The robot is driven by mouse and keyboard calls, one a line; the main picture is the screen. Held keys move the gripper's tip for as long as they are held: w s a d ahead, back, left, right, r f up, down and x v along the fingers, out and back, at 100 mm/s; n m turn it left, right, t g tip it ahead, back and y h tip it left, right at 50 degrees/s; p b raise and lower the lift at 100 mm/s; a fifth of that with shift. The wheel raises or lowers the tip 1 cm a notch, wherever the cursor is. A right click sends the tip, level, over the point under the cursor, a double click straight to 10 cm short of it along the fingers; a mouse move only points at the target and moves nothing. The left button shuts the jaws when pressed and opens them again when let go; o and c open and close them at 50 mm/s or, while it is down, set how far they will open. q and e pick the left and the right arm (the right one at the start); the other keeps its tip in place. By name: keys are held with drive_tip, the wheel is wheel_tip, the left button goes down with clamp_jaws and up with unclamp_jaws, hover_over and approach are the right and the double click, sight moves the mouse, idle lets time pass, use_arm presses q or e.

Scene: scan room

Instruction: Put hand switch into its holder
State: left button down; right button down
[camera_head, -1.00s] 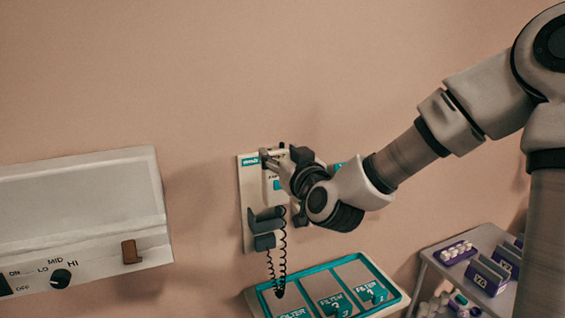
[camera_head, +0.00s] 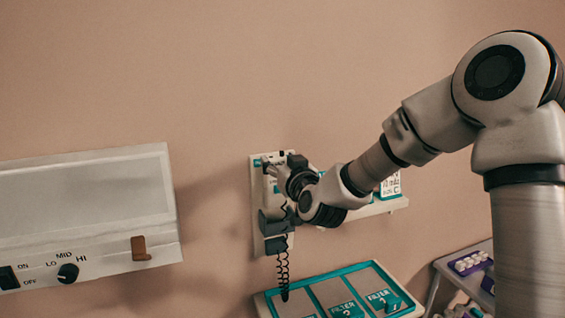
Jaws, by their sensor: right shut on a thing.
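The white wall plate (camera_head: 257,190) hangs on the wall near the middle, with a dark holder (camera_head: 271,222) on its lower part. My right gripper (camera_head: 276,170) is in front of the plate, just above the holder. It is shut on the hand switch, which is mostly hidden behind the fingers and wrist. A black coiled cord (camera_head: 283,265) hangs down past the holder's right side. I cannot tell whether the switch touches the holder. My left gripper is not in view.
A white control panel (camera_head: 90,215) with a knob (camera_head: 68,273) is on the wall at left. A teal-rimmed filter tray (camera_head: 262,303) lies below the plate. A small wall shelf (camera_head: 390,205) is behind my right wrist. A cart (camera_head: 440,270) with purple items stands at lower right.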

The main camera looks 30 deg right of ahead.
drive_tip(key=shift+w+f+b, duration=0.15)
drive_tip(key=shift+f+b, duration=1.7)
drive_tip(key=shift+f, duration=0.75)
drive_tip(key=shift+f+b, duration=0.45)
drive_tip(key=shift+c, duration=1.1)
unclamp_jaws()
drive_tip(key=v, duration=0.7)
drive_tip(key=shift+s, duration=0.25)
